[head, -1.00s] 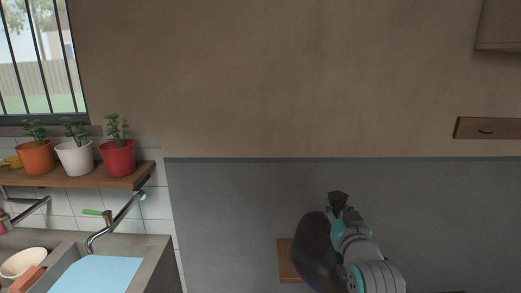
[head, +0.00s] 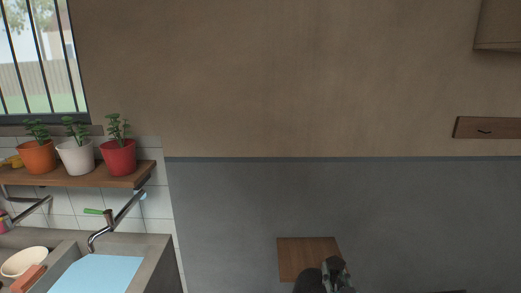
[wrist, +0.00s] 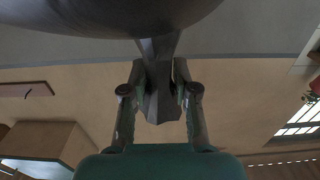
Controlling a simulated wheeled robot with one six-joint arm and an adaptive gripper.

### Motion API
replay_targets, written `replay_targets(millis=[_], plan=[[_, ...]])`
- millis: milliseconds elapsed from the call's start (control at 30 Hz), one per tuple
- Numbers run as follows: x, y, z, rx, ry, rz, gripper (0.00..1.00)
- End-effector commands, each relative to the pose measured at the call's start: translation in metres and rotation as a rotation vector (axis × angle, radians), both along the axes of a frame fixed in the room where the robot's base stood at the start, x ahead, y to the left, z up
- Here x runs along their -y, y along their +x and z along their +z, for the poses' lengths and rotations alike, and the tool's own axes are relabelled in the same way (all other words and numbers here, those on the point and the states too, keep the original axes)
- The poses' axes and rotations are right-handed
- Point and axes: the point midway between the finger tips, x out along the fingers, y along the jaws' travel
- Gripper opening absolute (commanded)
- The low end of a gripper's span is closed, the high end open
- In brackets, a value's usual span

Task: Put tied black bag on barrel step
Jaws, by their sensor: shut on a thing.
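The tied black bag (head: 307,284) shows at the bottom edge of the head view, mostly cut off by the frame. My gripper (head: 336,268) is beside its top, low in the picture. In the wrist view the round dark body of the bag (wrist: 110,18) fills the top, and its gathered neck runs between the two fingers of my gripper (wrist: 160,88), which are shut on it. A square brown wooden surface (head: 300,252) lies just behind the bag, partly covered by it and my gripper. I cannot tell whether this is the barrel step.
A concrete sink counter (head: 150,262) stands at the left with a tap (head: 103,231). A wooden shelf (head: 70,175) above it holds potted plants. The grey lower wall (head: 400,215) is bare at the right.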

Motion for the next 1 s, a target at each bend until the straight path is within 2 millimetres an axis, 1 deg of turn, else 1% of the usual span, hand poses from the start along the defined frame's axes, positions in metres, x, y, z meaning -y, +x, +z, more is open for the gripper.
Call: replay_targets(millis=[33, 167, 200, 267, 300, 367, 400, 467, 500, 567, 600, 700, 800, 900, 1000], plan=[[0.0, -0.007, -0.021, -0.005, 0.0, 0.0, 0.0], [0.0, -0.025, -0.073, -0.007, 0.0, 0.0, 0.0], [0.0, -0.031, -0.092, -0.007, 0.0, 0.0, 0.0], [0.0, -0.039, -0.119, -0.008, 0.0, 0.0, 0.0], [0.0, -0.045, -0.136, -0.007, 0.0, 0.0, 0.0], [0.0, -0.054, -0.163, -0.007, 0.0, 0.0, 0.0], [0.0, -0.06, -0.18, -0.007, 0.0, 0.0, 0.0], [0.0, -0.068, -0.207, -0.007, 0.0, 0.0, 0.0], [0.0, -0.073, -0.223, -0.006, 0.0, 0.0, 0.0], [0.0, -0.081, -0.248, -0.006, 0.0, -0.001, 0.0], [0.0, -0.087, -0.264, -0.005, 0.0, 0.0, 0.0], [0.0, -0.097, -0.298, -0.002, 0.0, 0.0, 0.0], [0.0, -0.105, -0.324, 0.0, 0.0, 0.0, 0.0], [0.0, -0.112, -0.343, 0.002, 0.0, 0.0, 0.0], [0.0, -0.115, -0.355, 0.003, 0.0, 0.0, 0.0]])
